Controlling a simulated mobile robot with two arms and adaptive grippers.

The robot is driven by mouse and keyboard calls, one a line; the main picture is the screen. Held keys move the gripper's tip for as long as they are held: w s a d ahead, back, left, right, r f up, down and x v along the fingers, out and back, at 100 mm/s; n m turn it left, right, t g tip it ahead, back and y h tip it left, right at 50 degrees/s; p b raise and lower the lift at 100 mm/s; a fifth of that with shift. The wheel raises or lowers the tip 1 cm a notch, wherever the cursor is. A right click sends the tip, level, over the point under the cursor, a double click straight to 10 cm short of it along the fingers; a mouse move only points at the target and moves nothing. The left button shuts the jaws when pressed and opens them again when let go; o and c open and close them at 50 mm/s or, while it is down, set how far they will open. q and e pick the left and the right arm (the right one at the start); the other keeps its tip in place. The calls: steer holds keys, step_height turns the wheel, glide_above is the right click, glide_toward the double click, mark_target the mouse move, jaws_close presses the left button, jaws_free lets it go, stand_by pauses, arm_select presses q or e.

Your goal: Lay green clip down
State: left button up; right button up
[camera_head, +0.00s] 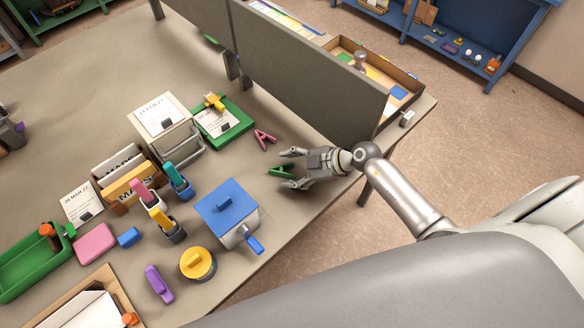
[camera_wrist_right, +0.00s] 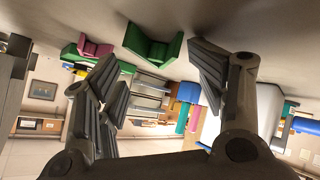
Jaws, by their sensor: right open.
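The green clip (camera_head: 281,170) lies on the grey table near its right edge, by the foot of the grey divider. My right gripper (camera_head: 290,168) is open, with one finger on each side of the clip. In the right wrist view, which is upside down, the green clip (camera_wrist_right: 153,43) is against the table surface between the spread fingertips (camera_wrist_right: 155,64), with visible gaps to both fingers. My left gripper is not in view.
A pink clip (camera_head: 265,139) lies just beyond the green one. A green tray (camera_head: 240,128) with a card, a blue-lidded box (camera_head: 227,205) and a yellow round piece (camera_head: 197,263) stand to the left. The grey divider (camera_head: 310,75) rises close behind my right gripper.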

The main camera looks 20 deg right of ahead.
steer(key=shift+o, duration=1.2)
steer(key=shift+f, duration=0.1)
step_height(320, 180, up, 3)
steer(key=p, duration=0.3)
step_height(320, 180, up, 2)
steer(key=shift+r+p, duration=0.1)
steer(key=shift+p, duration=0.45)
steer(key=shift+r, duration=1)
